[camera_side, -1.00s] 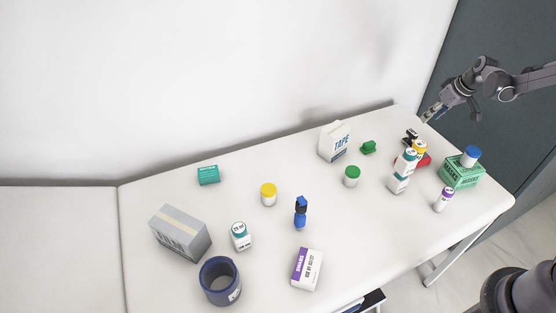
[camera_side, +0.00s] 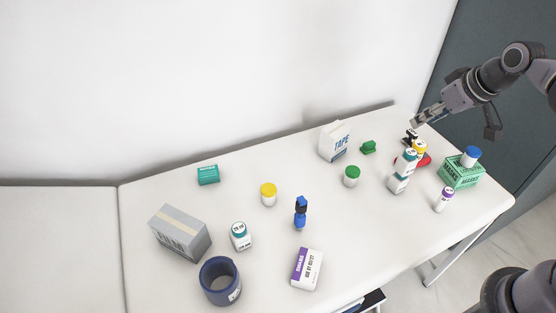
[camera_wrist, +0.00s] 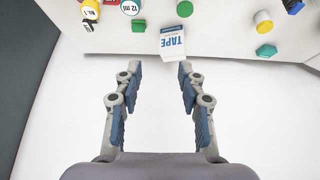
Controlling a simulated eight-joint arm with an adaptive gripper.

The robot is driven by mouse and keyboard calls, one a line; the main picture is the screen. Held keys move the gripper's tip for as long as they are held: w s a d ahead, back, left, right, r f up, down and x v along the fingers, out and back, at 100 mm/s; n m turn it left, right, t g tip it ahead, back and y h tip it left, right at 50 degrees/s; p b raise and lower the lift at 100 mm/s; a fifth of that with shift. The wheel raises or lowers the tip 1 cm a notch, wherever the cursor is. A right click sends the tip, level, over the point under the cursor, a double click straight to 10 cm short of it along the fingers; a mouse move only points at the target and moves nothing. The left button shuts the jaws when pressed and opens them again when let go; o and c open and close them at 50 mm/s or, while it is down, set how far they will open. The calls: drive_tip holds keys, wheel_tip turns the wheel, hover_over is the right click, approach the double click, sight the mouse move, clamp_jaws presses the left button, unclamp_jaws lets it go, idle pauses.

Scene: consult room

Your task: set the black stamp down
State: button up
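The black stamp (camera_side: 410,136) stands at the far right of the table, just behind the yellow-capped bottle, which hides its lower part. My gripper (camera_side: 418,122) is just above and beside it in the side view; I cannot tell whether they touch. In the wrist view my gripper (camera_wrist: 159,78) has its fingers wide apart, with nothing between them.
Close to the stamp stand the yellow-capped bottle (camera_side: 419,147), a teal-capped bottle (camera_side: 400,175), a red item (camera_side: 424,160) and a green box (camera_side: 461,174). A tape box (camera_side: 334,142) and a green stamp (camera_side: 369,147) lie left.

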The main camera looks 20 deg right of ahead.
drive_tip(key=s+a+f+t, duration=0.1)
drive_tip(key=s+a+f, duration=0.1)
drive_tip(key=s+a, duration=0.3)
drive_tip(key=s, duration=0.3)
drive_tip(key=shift+a, duration=0.15)
idle(1.0)
